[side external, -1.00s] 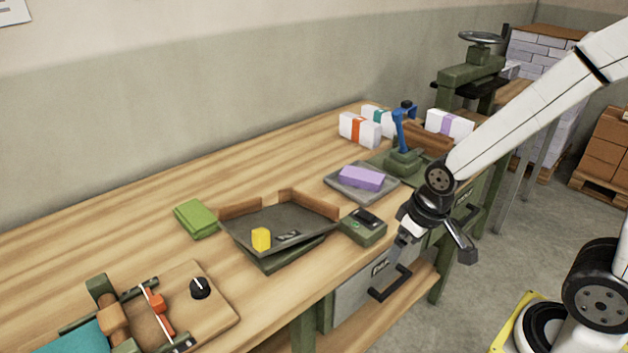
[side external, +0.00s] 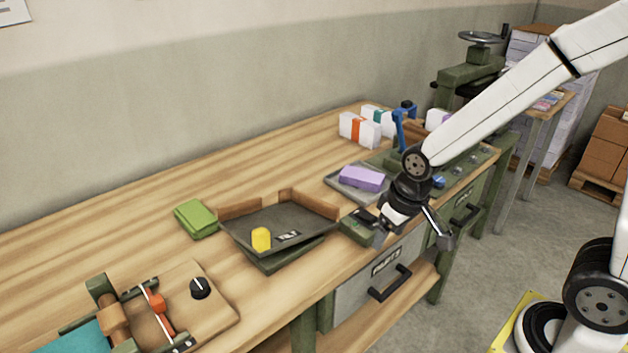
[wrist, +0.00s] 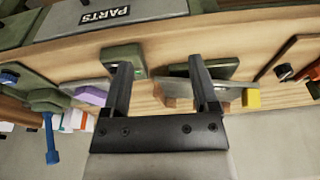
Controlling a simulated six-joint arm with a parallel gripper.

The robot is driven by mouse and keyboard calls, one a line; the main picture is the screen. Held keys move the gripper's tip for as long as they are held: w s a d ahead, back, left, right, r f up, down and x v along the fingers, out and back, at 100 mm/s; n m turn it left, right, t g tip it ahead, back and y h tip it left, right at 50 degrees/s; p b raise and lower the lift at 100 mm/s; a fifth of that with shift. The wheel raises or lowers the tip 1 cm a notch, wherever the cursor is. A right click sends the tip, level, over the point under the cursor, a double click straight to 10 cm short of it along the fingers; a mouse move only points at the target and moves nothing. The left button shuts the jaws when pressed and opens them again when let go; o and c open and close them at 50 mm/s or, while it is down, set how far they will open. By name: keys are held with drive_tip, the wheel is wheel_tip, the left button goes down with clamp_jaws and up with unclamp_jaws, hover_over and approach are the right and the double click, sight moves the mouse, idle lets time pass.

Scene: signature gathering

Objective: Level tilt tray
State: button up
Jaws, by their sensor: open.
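The tilt tray (side external: 300,218), a dark grey tray with wooden walls along its back edges, sits tilted on a green base (side external: 285,256) on the bench. A yellow block (side external: 261,239) lies at its lower left. A small green control box (side external: 357,229) stands just right of the tray. My gripper (side external: 380,238) is beside the box, near the bench's front edge, its fingers partly hidden. In the wrist view my gripper (wrist: 160,65) is open and empty. The control box (wrist: 136,56) shows by the left finger, and the tray (wrist: 222,88) lies partly behind the right finger.
A purple block (side external: 362,178) lies on a grey tray right of the tilt tray. A clamp board (side external: 215,312) is at the near left. A drawer with a black handle (side external: 389,284) is below the bench edge.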

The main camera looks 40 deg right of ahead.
drive_tip(key=w+a+r+g, duration=0.1)
drive_tip(key=w+a+r, duration=0.2)
drive_tip(key=w+a, duration=0.6)
wheel_tip(320, 180, up, 2)
drive_tip(key=g+y, duration=0.1)
drive_tip(key=y, duration=0.1)
hover_over(261, 231)
drive_tip(key=d, duration=0.1)
drive_tip(key=shift+d+r, duration=0.1)
drive_tip(key=shift+d, duration=0.05)
drive_tip(key=shift+a+f, duration=0.25)
drive_tip(key=shift+f, duration=1.05)
drive_tip(key=shift+a+f, duration=0.2)
drive_tip(key=shift+f, duration=1.05)
drive_tip(key=shift+a+f, duration=0.25)
drive_tip(key=shift+f, duration=1.05)
clamp_jaws()
drive_tip(key=shift+r, duration=0.1)
